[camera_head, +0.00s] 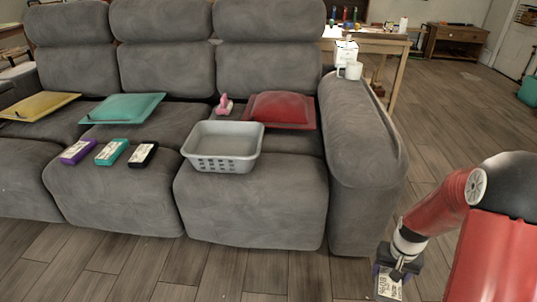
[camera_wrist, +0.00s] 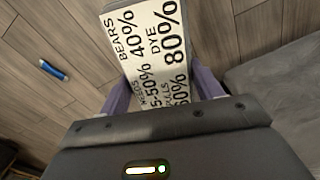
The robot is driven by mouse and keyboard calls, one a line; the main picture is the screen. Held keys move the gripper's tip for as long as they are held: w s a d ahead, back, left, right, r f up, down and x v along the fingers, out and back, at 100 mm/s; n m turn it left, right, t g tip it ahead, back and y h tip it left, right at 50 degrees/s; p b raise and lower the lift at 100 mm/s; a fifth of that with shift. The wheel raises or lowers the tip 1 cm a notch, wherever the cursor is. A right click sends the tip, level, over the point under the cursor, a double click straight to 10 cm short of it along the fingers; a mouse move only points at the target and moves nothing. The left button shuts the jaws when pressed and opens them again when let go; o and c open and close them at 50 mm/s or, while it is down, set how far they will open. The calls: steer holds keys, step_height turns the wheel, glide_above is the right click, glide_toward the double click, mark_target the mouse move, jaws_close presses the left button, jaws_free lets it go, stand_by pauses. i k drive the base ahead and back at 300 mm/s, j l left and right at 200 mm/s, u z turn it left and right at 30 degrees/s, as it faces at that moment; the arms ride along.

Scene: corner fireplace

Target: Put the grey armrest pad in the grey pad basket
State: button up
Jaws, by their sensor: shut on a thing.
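My gripper (camera_head: 394,271) is shut on a grey pad (camera_wrist: 155,55) with a large white printed label. In the head view it hangs low in front of the sofa's right arm, with the labelled pad (camera_head: 388,286) below it. The wrist view shows the label between my gripper's two fingers (camera_wrist: 162,95); the pad's near end is hidden. The grey basket (camera_head: 221,164), with holes in its front wall, stands on the sofa's right seat and looks empty. It is well left of and above my gripper.
Purple (camera_head: 77,152), teal (camera_head: 112,152) and black (camera_head: 142,155) labelled pads lie on the middle seat. A red cushion (camera_head: 285,110) and pink object (camera_head: 224,106) are behind the basket. A blue item (camera_wrist: 53,69) lies on the floor.

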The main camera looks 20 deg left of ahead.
mark_target(76, 152)
steer(key=k+u, duration=0.1)
steer(key=u, duration=1.45)
